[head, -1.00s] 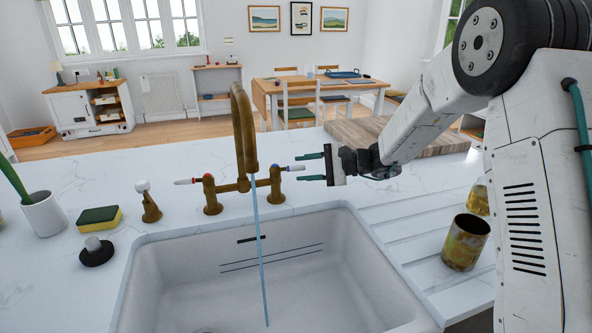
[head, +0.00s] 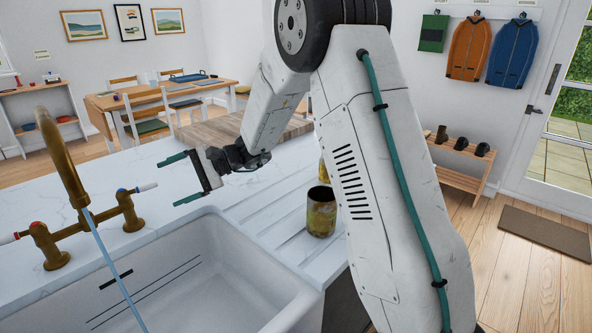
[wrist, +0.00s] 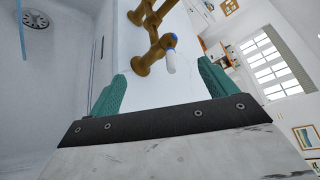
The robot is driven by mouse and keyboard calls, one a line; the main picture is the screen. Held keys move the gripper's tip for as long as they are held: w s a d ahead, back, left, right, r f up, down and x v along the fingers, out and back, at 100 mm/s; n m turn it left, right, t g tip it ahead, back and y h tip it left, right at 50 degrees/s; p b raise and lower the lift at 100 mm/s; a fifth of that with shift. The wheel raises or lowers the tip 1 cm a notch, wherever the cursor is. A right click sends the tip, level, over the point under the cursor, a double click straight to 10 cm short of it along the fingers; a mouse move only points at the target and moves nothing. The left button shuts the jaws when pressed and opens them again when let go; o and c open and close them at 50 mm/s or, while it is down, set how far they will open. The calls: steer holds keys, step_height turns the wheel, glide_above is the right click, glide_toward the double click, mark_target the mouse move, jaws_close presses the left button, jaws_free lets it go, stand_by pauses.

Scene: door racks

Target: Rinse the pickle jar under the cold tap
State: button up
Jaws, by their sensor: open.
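A brass tap (head: 62,160) stands behind the white sink (head: 205,255), with a thin blue stream of water (head: 110,258) running into it. Its blue-marked cold lever (head: 146,187) has a white tip pointing right. My gripper (head: 180,179) is open and empty, just right of that tip and apart from it. In the wrist view the lever (wrist: 170,60) shows between the spread teal fingers. On the draining board stands a mottled brown-yellow open container (head: 321,212). A second yellowish one (head: 323,170) behind it is mostly hidden by my arm. I cannot tell which is the pickle jar.
The red-marked hot lever (head: 10,238) is at the left edge. A wooden board (head: 215,130) lies behind my gripper. The ribbed draining board (head: 262,213) is otherwise clear. A dining table (head: 105,101), a shoe rack (head: 462,163) and a door mat (head: 545,236) are farther off.

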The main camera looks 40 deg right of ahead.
steer(key=s+d+r+n+g+h, duration=0.2)
steer(key=s+n+g+h, duration=0.35)
steer(key=s, duration=1.55)
steer(key=s+d+r+n+t+h, duration=0.25)
steer(key=s+d+h, duration=0.6)
steer(key=s, duration=0.65)
steer(key=w+d+f+t+h, duration=0.15)
steer(key=w+d+t, duration=0.25)
steer(key=w+d, duration=0.45)
steer(key=w+d+f+t+h, duration=0.15)
steer(key=w+d+t, duration=0.35)
steer(key=d, duration=0.7)
steer(key=w+d+f+t, duration=0.2)
steer(key=w+d+t, duration=0.2)
steer(key=w+d, duration=0.5)
steer(key=shift+m, duration=0.4)
steer(key=shift+w+d+f, duration=0.4)
steer(key=shift+w+d, duration=0.1)
steer(key=shift+w, duration=0.5)
steer(key=shift+w+d+f, duration=0.35)
steer(key=shift+w+d, duration=0.15)
steer(key=shift+w, duration=0.5)
steer(key=shift+w+d+f, duration=0.4)
steer(key=shift+w+d, duration=0.1)
steer(key=shift+w, duration=0.5)
steer(key=c, duration=1.2)
steer(key=shift+c, duration=0.2)
